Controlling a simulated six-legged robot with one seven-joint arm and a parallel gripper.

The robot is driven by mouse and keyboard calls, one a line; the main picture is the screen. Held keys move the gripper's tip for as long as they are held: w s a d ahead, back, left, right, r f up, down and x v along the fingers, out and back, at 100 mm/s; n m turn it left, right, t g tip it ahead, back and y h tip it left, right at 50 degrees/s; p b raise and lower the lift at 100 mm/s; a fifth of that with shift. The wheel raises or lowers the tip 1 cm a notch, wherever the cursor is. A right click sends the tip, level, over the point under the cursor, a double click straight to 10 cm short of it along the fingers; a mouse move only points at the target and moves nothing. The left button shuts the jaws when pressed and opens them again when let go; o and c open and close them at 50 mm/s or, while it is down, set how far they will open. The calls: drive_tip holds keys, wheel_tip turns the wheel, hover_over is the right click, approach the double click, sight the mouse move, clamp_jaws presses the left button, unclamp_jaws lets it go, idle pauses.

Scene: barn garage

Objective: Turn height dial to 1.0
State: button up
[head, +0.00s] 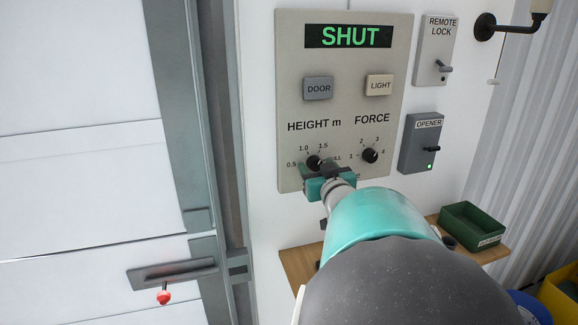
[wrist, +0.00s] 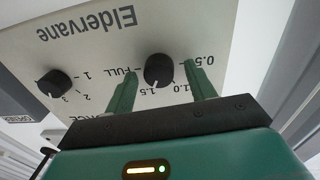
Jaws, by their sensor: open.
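The height dial (head: 314,162) is a round black knob on the grey control panel (head: 290,80), below the words "HEIGHT m", with marks 0.5, 1.0, 1.5 and FULL around it. In the wrist view, which is upside down, the same knob (wrist: 158,70) shows a pale pointer line that seems to point near 1.5. My gripper (head: 326,174) is at the dial from below. It is open, with one green finger on each side of the knob (wrist: 160,66); I cannot tell whether either finger touches it. My gripper hides part of the dial's lower right in the head view.
The force dial (head: 369,155) is close on the right. Above are the DOOR (head: 318,88) and LIGHT (head: 380,85) buttons and a display reading SHUT (head: 349,36). The opener switch (head: 422,144) and remote lock (head: 435,50) are farther right. A shelf (head: 300,264) with a green bin (head: 472,226) lies below.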

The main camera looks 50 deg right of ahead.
drive_tip(key=c, duration=1)
drive_tip(key=shift+n, duration=0.4)
drive_tip(key=n, duration=0.4)
drive_tip(key=shift+n, duration=0.3)
drive_tip(key=n, duration=0.6)
drive_tip(key=shift+d+f+n+t, duration=0.1)
drive_tip(key=shift+n+t, duration=0.2)
drive_tip(key=shift+t, duration=0.1)
drive_tip(key=o, duration=1)
drive_tip(key=shift+d, duration=0.1)
